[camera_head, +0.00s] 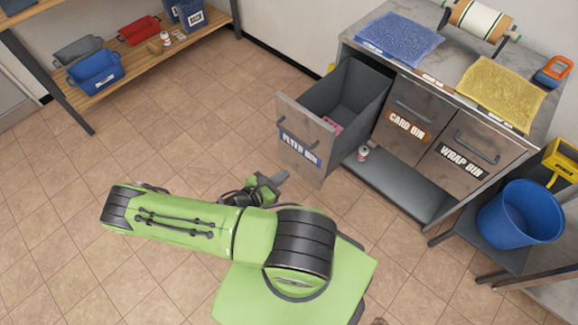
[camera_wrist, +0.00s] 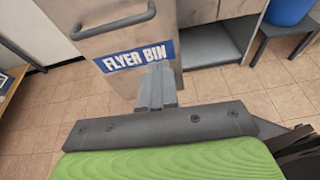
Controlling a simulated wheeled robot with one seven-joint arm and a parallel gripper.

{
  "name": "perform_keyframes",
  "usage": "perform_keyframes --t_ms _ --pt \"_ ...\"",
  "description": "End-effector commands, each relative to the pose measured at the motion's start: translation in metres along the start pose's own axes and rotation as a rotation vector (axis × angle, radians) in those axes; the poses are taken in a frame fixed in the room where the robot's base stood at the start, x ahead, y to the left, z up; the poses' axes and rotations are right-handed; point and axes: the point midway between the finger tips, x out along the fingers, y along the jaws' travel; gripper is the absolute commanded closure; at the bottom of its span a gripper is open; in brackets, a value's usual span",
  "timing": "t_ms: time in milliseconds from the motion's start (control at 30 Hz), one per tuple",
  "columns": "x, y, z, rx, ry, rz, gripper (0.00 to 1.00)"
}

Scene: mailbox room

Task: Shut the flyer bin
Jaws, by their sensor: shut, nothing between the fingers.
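The flyer bin (camera_head: 300,144) is a grey drawer pulled well out of the cabinet, with its label on the front panel. A small pink item (camera_head: 334,126) lies inside it. In the wrist view the bin's front panel (camera_wrist: 163,30) fills the upper middle, with its bar handle (camera_wrist: 113,22) at the upper left and the blue FLYER BIN label (camera_wrist: 136,57). My gripper (camera_head: 279,178) is just in front of the panel's lower part, its fingers shut and empty. In the wrist view the fingertips (camera_wrist: 157,70) overlap the label; I cannot tell whether they touch the panel.
The card bin (camera_head: 403,122) and wrap bin (camera_head: 464,152) are shut, to the right. A small can (camera_head: 363,153) stands on the cabinet's lower shelf. A blue bucket (camera_head: 520,214) is at the far right. The tiled floor at left is clear up to the wooden shelf (camera_head: 150,52).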

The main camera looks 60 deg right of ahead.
Motion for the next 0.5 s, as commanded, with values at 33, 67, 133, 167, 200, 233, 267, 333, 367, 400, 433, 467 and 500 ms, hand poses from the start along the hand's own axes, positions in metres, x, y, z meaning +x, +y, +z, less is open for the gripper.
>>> perform_keyframes --t_ms 33,67,133,167,200,233,267,333,367,400,433,467,500 --pt "0.005 -0.002 -0.001 -0.031 -0.018 0.013 1.0" --pt "0.007 -0.003 -0.001 -0.04 -0.024 0.016 1.0" --pt "0.011 -0.003 -0.001 -0.046 -0.026 0.019 1.0" --pt "0.014 -0.003 -0.001 -0.045 -0.025 0.018 1.0" --pt "0.02 -0.003 -0.001 -0.044 -0.026 0.015 1.0" --pt "0.025 -0.003 -0.001 -0.044 -0.027 0.014 1.0" --pt "0.031 -0.004 -0.001 -0.044 -0.026 0.013 1.0" --pt "0.046 -0.004 -0.001 -0.043 -0.027 0.011 1.0" --pt "0.053 -0.004 -0.001 -0.043 -0.025 0.012 1.0" --pt "0.062 -0.004 -0.001 -0.042 -0.025 0.012 1.0" --pt "0.069 -0.004 -0.001 -0.041 -0.025 0.011 1.0" --pt "0.075 -0.004 -0.001 -0.042 -0.025 0.011 1.0" --pt "0.084 -0.003 0.0 -0.041 -0.025 0.011 1.0"
